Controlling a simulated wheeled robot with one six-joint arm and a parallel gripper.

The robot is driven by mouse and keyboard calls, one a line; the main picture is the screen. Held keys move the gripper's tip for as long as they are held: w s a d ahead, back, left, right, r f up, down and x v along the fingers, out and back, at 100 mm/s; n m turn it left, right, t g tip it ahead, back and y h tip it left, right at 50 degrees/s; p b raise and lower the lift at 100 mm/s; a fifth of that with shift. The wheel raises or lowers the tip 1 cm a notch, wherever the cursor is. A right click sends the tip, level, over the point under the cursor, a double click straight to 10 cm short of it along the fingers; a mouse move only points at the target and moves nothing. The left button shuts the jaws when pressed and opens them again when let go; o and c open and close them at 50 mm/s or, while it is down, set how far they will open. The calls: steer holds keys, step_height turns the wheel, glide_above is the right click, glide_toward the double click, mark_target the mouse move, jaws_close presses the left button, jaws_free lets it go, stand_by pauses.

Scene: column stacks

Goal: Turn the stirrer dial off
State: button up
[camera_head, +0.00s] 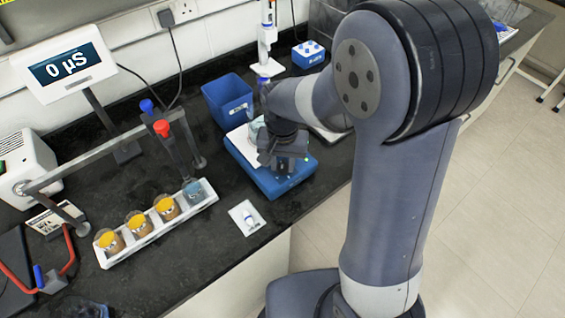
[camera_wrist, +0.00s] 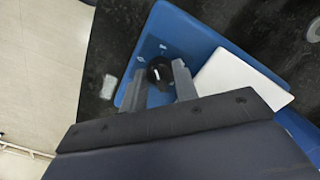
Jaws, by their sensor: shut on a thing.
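The stirrer (camera_head: 243,160) is a blue box with a white top plate on the black bench, below my arm in the head view. In the wrist view its blue body (camera_wrist: 192,35) shows with the white plate (camera_wrist: 235,75) to the right. The black dial (camera_wrist: 160,71) has a white pointer line and small white marks around it. My gripper (camera_wrist: 161,82) points down at the dial, with one grey finger on each side of it, shut on it. In the head view my gripper (camera_head: 284,172) is over the stirrer's front, and hides the dial.
A blue bin (camera_head: 228,98) stands behind the stirrer. To the left, a white rack (camera_head: 150,232) holds several beakers, most with orange contents. A small white card (camera_head: 247,217) lies in front on the bench.

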mark_target(282, 164)
steer(key=n, duration=0.4)
steer(key=shift+n+b, duration=0.4)
steer(key=n, duration=0.4)
steer(key=shift+n, duration=0.3)
steer(key=o, duration=0.7)
steer(key=shift+b, duration=0.3)
steer(key=shift+r, duration=0.1)
step_height(282, 164, up, 11)
steer(key=shift+b, duration=0.3)
steer(key=shift+f, duration=0.2)
